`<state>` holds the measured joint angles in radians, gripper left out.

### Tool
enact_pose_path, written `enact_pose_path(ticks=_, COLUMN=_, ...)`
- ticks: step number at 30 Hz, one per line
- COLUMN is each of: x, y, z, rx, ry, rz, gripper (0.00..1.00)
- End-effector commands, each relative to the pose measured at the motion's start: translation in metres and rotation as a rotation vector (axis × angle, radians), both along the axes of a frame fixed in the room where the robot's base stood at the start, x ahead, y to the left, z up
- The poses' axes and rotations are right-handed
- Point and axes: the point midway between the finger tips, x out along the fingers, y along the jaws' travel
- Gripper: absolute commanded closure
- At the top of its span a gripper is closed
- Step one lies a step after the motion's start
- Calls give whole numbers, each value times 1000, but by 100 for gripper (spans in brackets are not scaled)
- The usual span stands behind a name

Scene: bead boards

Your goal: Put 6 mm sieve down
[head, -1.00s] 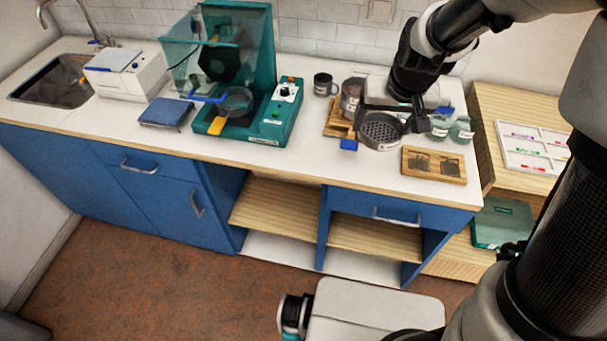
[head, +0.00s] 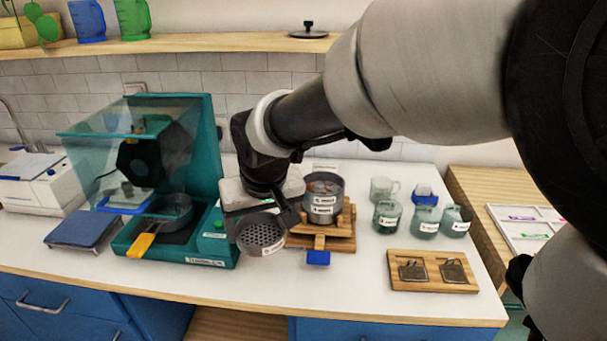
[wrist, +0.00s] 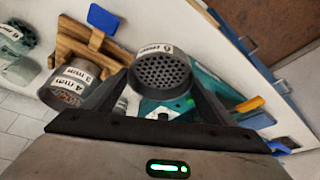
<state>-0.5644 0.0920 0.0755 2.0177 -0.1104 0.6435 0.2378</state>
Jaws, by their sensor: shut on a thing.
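The 6 mm sieve (head: 262,234) is a grey round pan with a perforated bottom and a white label. My gripper (head: 268,212) is shut on its rim and holds it at the left of the wooden stand. In the wrist view the sieve (wrist: 163,68) sits between the two fingers (wrist: 165,88), its label reading 6 mm. The wooden stand (head: 335,240) has a blue front tab and bears a stack of labelled sieves (head: 323,198), reading 3 mm and 4 mm in the wrist view. I cannot tell whether the held sieve touches the counter.
A teal machine (head: 205,245) with a clear hood and yellow handle stands close at the left. Several glass jars (head: 388,215) and a wooden tray (head: 434,284) with two metal pieces are at the right. The white counter (head: 365,265) is bare between stand and tray.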

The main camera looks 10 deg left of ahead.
Motion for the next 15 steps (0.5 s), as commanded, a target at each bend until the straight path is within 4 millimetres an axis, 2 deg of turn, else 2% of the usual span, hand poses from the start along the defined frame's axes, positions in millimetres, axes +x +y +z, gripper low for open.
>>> enact_pose_path(ticks=1, x=-1, y=-1, z=-14, rx=-3, ry=4, rz=1, gripper=45)
enact_pose_path(ticks=8, x=-1, y=0, z=-39, rx=-3, ry=2, rz=1, gripper=45)
enact_pose_path(ticks=15, x=-1, y=-1, z=-77, rx=-3, ry=3, rz=0, gripper=45)
